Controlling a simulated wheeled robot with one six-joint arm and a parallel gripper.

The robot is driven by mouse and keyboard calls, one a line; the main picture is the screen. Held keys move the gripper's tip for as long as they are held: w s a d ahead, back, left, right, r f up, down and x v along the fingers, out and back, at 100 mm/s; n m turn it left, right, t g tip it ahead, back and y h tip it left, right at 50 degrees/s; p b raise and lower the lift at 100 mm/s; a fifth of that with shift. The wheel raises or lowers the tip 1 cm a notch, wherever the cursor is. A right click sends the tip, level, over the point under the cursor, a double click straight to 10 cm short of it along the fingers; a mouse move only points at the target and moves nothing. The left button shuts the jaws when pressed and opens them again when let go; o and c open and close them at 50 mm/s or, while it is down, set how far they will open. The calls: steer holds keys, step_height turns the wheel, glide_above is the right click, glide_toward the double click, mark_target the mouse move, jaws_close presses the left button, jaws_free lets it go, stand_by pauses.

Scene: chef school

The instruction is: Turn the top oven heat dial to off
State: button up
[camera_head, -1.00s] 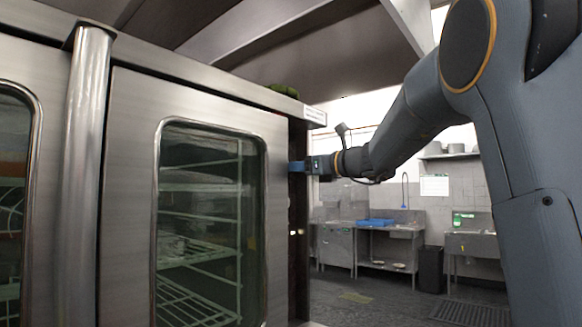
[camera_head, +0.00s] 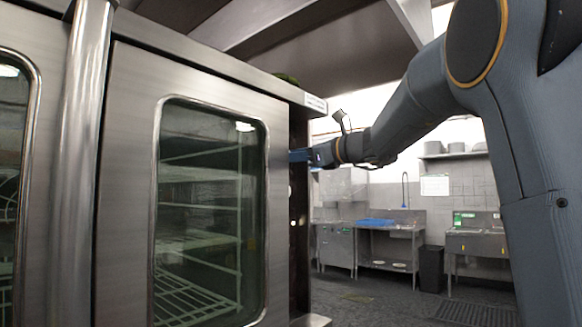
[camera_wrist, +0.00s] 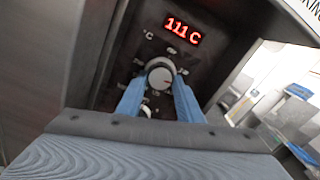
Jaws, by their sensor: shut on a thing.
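The top oven heat dial (camera_wrist: 160,74) is a round silver knob with a pale rim on the dark control panel, below a red display (camera_wrist: 182,31) that seems to read 111 C. My gripper (camera_wrist: 159,84) is shut on this dial, one blue finger on each side of it. In the head view my gripper (camera_head: 300,155) reaches the oven's (camera_head: 200,85) right edge from the right. The dial is hidden there. A second round knob (camera_wrist: 147,111) shows partly between the fingers, lower down. I cannot read the dial's setting.
The oven's glass door (camera_head: 210,215) and a tall vertical handle (camera_head: 80,160) fill the left. Steel sinks (camera_head: 475,240), a blue tray (camera_head: 375,222) and a dark bin (camera_head: 431,268) stand far back. The floor (camera_head: 375,300) right of the oven is clear.

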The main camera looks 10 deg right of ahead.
steer(key=shift+w+d+r+n+b, duration=0.1)
steer(key=shift+n+b, duration=4)
steer(key=shift+b, duration=0.5)
steer(key=shift+d+n+b, duration=0.1)
steer(key=shift+n+b, duration=4)
steer(key=shift+b, duration=0.5)
steer(key=shift+a, duration=0.1)
steer(key=o, duration=1.1)
steer(key=shift+r, duration=0.1)
steer(key=shift+c, duration=0.2)
steer(key=b+v, duration=0.1)
steer(key=v, duration=0.7)
